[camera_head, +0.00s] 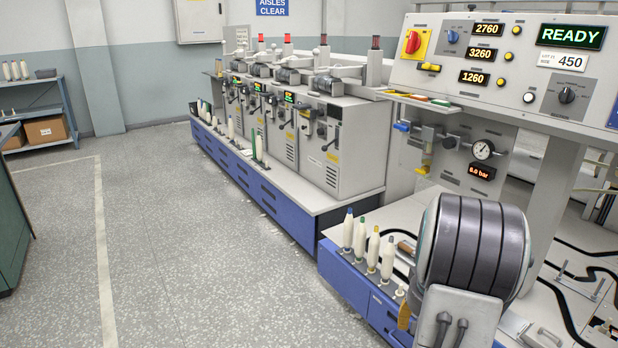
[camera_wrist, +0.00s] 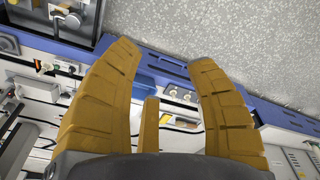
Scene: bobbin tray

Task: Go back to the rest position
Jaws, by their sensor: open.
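My gripper (camera_wrist: 163,55) is open in the wrist view. Its two ribbed yellow fingers stand wide apart with nothing between them. In the head view my arm hides most of the gripper, and only a bit of yellow shows low beside the arm. Several white bobbins with coloured tips stand upright in a row along the blue-edged bench, just left of my arm; one is a blue-tipped bobbin (camera_head: 347,229) and one a yellow-tipped bobbin (camera_head: 373,250). The gripper's exact distance from them cannot be told.
A control panel (camera_head: 520,100) reading READY rises behind my arm, with a pressure gauge (camera_head: 483,149) below it. A row of grey machines (camera_head: 320,150) runs back along the blue base. A shelf (camera_head: 40,112) stands far left. The grey floor (camera_head: 190,250) is clear.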

